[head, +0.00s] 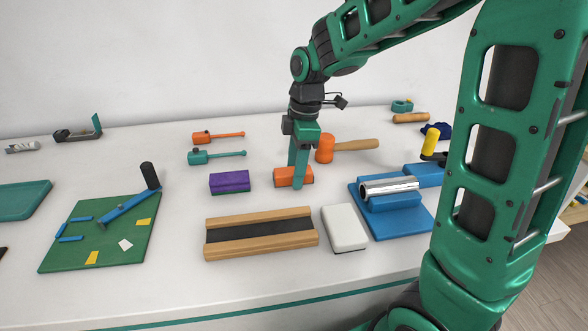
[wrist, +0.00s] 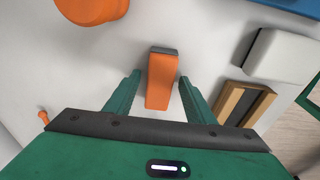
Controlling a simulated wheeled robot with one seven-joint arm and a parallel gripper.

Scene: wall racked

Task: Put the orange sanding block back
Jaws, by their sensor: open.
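The orange sanding block (head: 280,178) lies on the white table near the middle in the head view, partly hidden by my fingers. In the wrist view the block (wrist: 161,82) shows its orange top and a grey far end. My gripper (head: 297,184) points down at the block. In the wrist view my gripper (wrist: 159,78) is open, with one finger on each side of the block and a visible gap on both sides.
A wooden-railed tray with a dark strip (head: 262,231), a white block (head: 345,227) and a purple block (head: 229,182) are nearby. An orange mallet (head: 325,148) lies behind. A blue stand with a metal cylinder (head: 390,188) is right; a green board (head: 90,240) is left.

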